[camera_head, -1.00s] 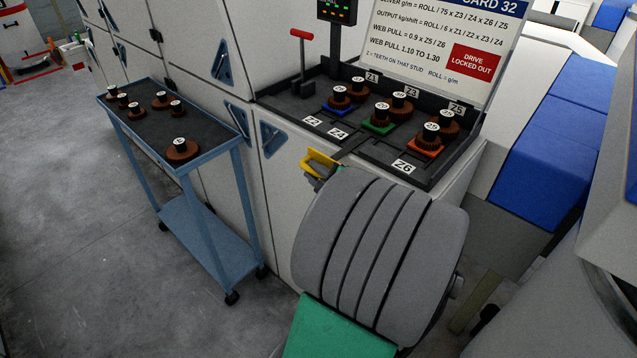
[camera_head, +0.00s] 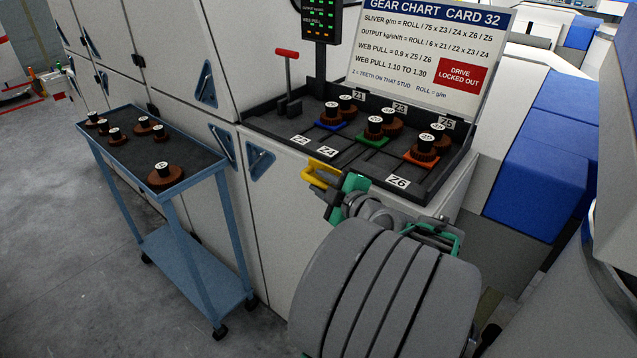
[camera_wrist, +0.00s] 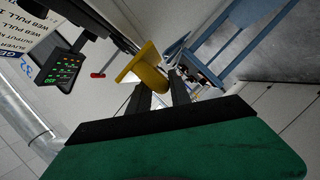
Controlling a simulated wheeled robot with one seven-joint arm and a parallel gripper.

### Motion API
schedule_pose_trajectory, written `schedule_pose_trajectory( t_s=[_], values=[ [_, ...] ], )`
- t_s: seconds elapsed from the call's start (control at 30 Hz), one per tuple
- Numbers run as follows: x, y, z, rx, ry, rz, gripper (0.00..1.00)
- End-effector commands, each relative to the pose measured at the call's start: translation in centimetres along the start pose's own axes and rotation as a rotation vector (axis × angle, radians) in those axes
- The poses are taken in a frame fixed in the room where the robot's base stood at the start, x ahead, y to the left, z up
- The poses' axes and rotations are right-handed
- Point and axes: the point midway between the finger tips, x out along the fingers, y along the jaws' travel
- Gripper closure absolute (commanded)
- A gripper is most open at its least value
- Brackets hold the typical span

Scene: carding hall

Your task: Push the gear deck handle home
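The gear deck (camera_head: 345,163) is a dark tray holding brown gears on labelled studs. A yellow handle (camera_head: 320,173) stands at its front edge and also shows in the wrist view (camera_wrist: 150,66). My gripper (camera_wrist: 160,88) is at this handle, its two dark fingers parallel with a narrow gap between them. The handle lies at the fingertips; I cannot tell whether they grip it or only stand by it. In the head view my wrist and arm hide most of the gripper. A red-topped lever (camera_head: 287,75) stands upright at the deck's back left.
A blue trolley (camera_head: 222,187) with several gears stands at the left. A gear chart (camera_head: 425,45) reading "drive locked out" and a lamp panel (camera_head: 321,20) rise behind the deck. White machine panels (camera_head: 275,215) lie below the deck.

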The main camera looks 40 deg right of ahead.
Motion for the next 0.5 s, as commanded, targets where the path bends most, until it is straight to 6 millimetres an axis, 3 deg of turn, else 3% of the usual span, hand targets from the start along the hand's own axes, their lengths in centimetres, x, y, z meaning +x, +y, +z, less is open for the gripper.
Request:
schedule_pose_trajectory(
  t_s=[0.23,0.5],
  values=[
    [-4.9,-0.1,0.2,-0.002,-0.005,0.005,0.75],
    [-6.7,-0.1,-0.1,-0.001,0.000,0.000,0.75]
  ],
)
